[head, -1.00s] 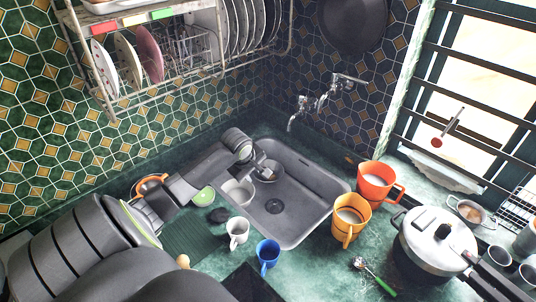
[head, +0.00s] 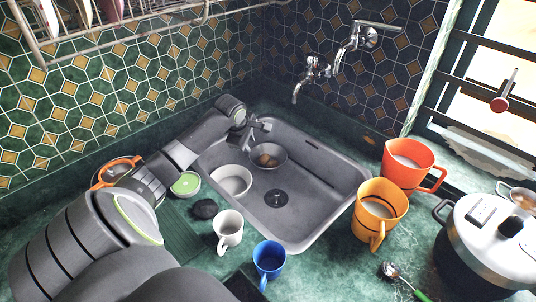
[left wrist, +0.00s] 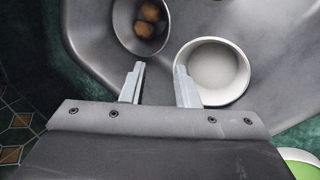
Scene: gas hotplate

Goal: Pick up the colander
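A round grey metal bowl (head: 281,157) with brown round items in it stands in the sink at the back left. It looks like the colander, though I cannot make out holes. It also shows at the top of the left wrist view (left wrist: 140,46). My left gripper (head: 262,131) is over the sink's back left edge, close to this bowl. In the left wrist view the two fingers (left wrist: 160,84) are apart with nothing between them. The bowl lies just beyond the left finger. My right gripper is in neither current view.
A white bowl (head: 231,181) sits in the sink (head: 318,192) beside the grey bowl. White (head: 228,229) and blue (head: 268,258) mugs stand in front. Orange (head: 378,215) and red (head: 407,165) jugs and a pressure cooker (head: 490,235) are right. The tap (head: 318,68) hangs behind.

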